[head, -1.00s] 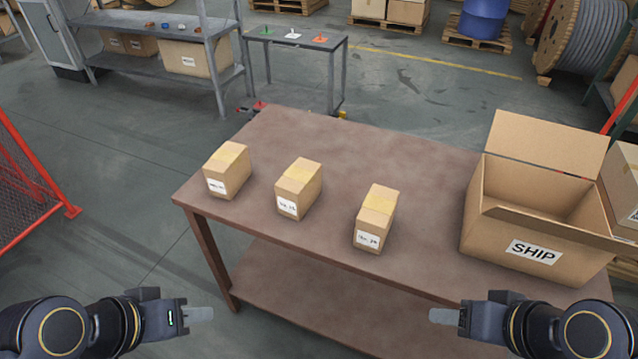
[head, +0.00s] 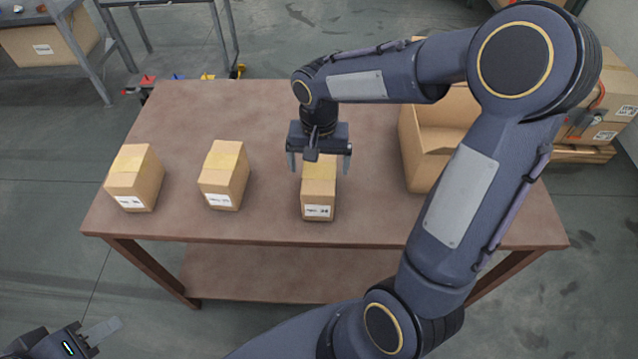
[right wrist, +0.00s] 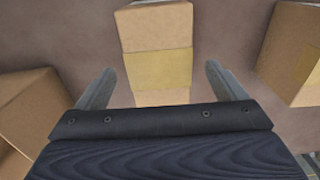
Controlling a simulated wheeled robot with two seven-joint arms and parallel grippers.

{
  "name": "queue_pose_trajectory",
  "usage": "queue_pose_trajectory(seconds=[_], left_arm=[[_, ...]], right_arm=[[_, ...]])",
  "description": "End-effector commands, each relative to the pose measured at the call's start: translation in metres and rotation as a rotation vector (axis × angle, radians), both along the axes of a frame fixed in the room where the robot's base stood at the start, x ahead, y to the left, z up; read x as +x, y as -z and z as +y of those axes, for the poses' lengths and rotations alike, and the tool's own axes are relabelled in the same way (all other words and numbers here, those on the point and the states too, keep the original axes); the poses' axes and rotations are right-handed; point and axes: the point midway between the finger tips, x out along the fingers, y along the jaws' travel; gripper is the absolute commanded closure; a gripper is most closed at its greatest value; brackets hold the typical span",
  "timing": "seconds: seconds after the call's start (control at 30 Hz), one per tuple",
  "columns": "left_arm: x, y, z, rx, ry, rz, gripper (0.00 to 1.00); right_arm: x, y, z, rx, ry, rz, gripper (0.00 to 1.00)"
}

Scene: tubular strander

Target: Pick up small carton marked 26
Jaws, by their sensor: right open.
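Three small cartons stand in a row on the brown table: a left one (head: 134,180), a middle one (head: 224,177) and a right one (head: 319,196). Each has a white label on its front, but the printed numbers are too small to read surely, so I cannot tell which is 26. My right gripper (head: 319,168) points down over the back of the right carton, fingers apart on either side. In the right wrist view the taped carton (right wrist: 157,28) shows between and beyond the open fingers, with visible gaps. My left gripper (head: 103,332) is low at the left, away from the table; its jaw opening is unclear.
The large open shipping box (head: 425,150) stands on the table (head: 265,115) at the right, partly hidden by my right arm. In the right wrist view other cardboard shows at left (right wrist: 30,110) and right (right wrist: 292,55). The table's left back is clear.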

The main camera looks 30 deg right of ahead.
Motion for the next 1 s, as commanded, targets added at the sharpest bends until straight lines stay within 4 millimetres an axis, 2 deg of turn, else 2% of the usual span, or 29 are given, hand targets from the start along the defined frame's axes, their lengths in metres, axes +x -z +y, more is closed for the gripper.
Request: queue_pose_trajectory(seconds=[0.3, 0.63, 1.0], left_arm=[[0.000, -0.004, 0.000, 0.000, 0.000, 0.000, 0.64], [0.000, -0.004, 0.000, 0.000, 0.000, 0.000, 0.64], [0.000, -0.004, 0.000, 0.000, 0.000, 0.000, 0.64]], right_arm=[[0.000, 0.045, -0.001, 0.001, -0.001, 0.003, 0.09], [0.001, 0.051, -0.001, 0.001, -0.001, -0.002, 0.10], [0.001, 0.051, -0.001, 0.001, -0.001, -0.002, 0.59]])
